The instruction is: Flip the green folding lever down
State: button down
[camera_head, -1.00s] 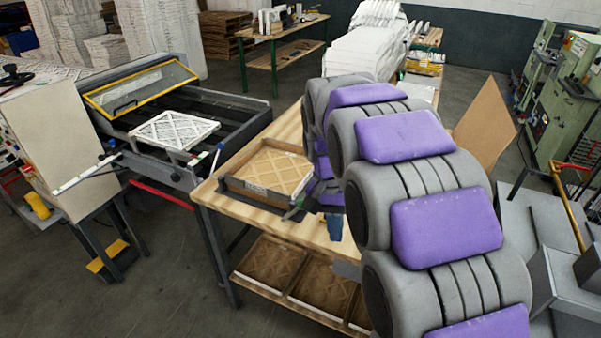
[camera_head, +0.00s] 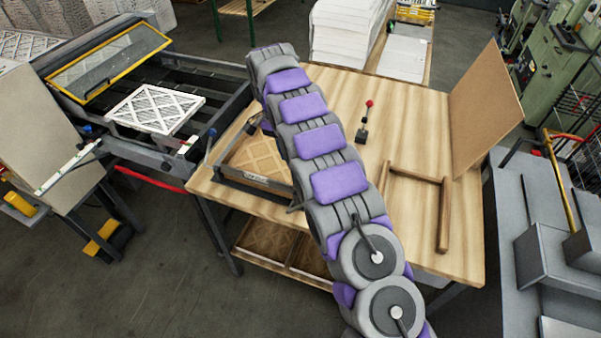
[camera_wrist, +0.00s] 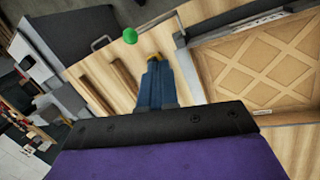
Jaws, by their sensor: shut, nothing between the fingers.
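The green knob of the folding lever (camera_wrist: 130,35) shows in the wrist view, just up and left of my fingertips; I cannot make out how its stem is angled. In the head view my arm seems to hide it. The boxed filter (camera_head: 262,160) lies in a dark frame on the wooden table, right of my fingers in the wrist view (camera_wrist: 265,65).
A red-knobbed lever (camera_head: 369,105) stands on the wooden table (camera_head: 415,135), right of my arm. A wooden bar frame (camera_head: 444,215) and an upright brown board (camera_head: 485,110) are at the right. A machine with a white filter (camera_head: 155,108) adjoins on the left.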

jog(key=s+d+r+b+x, duration=0.1)
jog(key=s+b+x, duration=0.1)
jog(key=x, duration=1)
jog(key=shift+d+b, duration=0.4)
jog(key=shift+b, duration=0.4)
jog(key=shift+d+f, duration=0.1)
jog(key=shift+d, duration=0.05)
jog(key=shift+s+d+f+y+b, duration=0.2)
jog(key=shift+s+d+f+y, duration=0.1)
jog(key=shift+d, duration=0.3)
jog(key=shift+s+d+f+y+b, duration=0.2)
jog(key=shift+d+f+y, duration=0.1)
jog(key=shift+d, duration=0.3)
jog(key=shift+r, duration=0.1)
